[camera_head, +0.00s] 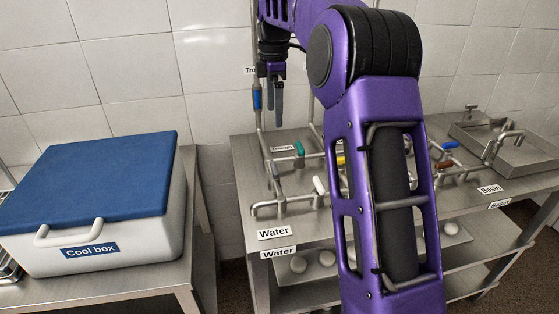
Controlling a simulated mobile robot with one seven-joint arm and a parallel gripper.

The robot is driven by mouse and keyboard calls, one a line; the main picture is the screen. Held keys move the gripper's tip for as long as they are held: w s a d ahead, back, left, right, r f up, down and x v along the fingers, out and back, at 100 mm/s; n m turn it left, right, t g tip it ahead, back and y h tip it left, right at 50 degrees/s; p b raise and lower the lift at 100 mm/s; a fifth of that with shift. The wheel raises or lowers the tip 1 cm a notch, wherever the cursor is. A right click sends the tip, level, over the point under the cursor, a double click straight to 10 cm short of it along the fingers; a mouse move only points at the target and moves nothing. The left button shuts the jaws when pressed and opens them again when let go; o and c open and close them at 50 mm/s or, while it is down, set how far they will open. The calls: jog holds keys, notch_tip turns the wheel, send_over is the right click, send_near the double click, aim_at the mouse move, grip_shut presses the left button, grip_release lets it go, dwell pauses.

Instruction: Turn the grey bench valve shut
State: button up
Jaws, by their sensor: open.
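A small grey handle (275,170), which looks like the grey bench valve, sits on the pipework at the left of the steel bench (245,165). It is small, and its exact angle is hard to tell. My gripper (275,98) points down above and behind this handle, near the upright pipe on the left. It is open, with nothing seen between its fingers, and apart from the grey handle.
Nearby are a green handle (300,148), a white handle (319,186) and a blue handle (257,97) on the upright pipe. My arm hides the bench's middle. A basin (525,150) is at right; a cool box (95,200) stands left.

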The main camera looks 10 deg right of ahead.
aim_at(274, 167)
notch_tip(274, 167, down, 17)
jog(key=b, duration=0.3)
jog(key=shift+a+r, duration=0.1)
jog(key=c, duration=1.2)
